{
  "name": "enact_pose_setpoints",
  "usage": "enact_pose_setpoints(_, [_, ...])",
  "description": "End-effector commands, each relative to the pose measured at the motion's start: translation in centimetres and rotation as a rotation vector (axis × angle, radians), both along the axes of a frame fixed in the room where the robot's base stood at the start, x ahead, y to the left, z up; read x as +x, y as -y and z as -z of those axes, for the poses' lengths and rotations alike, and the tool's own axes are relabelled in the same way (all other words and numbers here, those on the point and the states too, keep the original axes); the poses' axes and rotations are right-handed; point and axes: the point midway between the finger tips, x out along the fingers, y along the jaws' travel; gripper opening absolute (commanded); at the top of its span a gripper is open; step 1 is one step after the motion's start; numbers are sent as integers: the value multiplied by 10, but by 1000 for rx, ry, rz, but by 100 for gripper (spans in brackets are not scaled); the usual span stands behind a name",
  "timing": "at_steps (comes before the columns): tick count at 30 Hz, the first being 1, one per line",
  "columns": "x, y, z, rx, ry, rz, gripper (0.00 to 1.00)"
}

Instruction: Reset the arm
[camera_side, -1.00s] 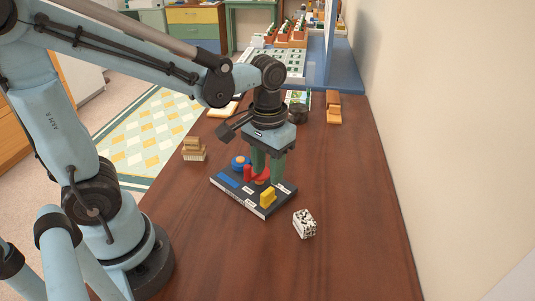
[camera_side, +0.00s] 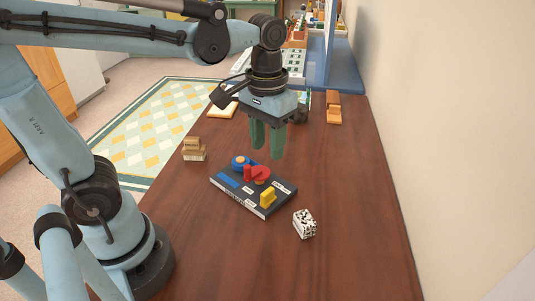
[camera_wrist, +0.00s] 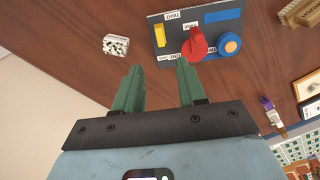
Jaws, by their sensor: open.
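My gripper (camera_side: 267,138) is open and empty, with green fingers pointing down. It is raised above the far side of a dark control board (camera_side: 231,194) on the table. The board carries a red knob or lever (camera_side: 260,173), a blue round dial (camera_side: 240,162), a yellow block-shaped switch (camera_side: 268,197) and small white labels. In the wrist view my gripper (camera_wrist: 155,85) shows both fingers apart. There the red part (camera_wrist: 196,45) lies just beyond the right finger, apart from it as far as I can tell.
A white box with black spots (camera_side: 304,223) stands right of the board. A wooden block stack (camera_side: 194,149) stands to the left. A wooden object (camera_side: 334,107) and a blue-framed panel (camera_side: 340,75) are farther back. The table's right side is clear.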

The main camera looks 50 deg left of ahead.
Motion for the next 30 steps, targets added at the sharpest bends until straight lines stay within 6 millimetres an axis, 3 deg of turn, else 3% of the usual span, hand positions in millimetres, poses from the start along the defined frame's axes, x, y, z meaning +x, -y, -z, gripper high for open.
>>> enact_pose_setpoints(18, [-10,-25,20,53,574,178,40])
enact_pose_setpoints(30, [-10,-26,21,63,611,190,40])
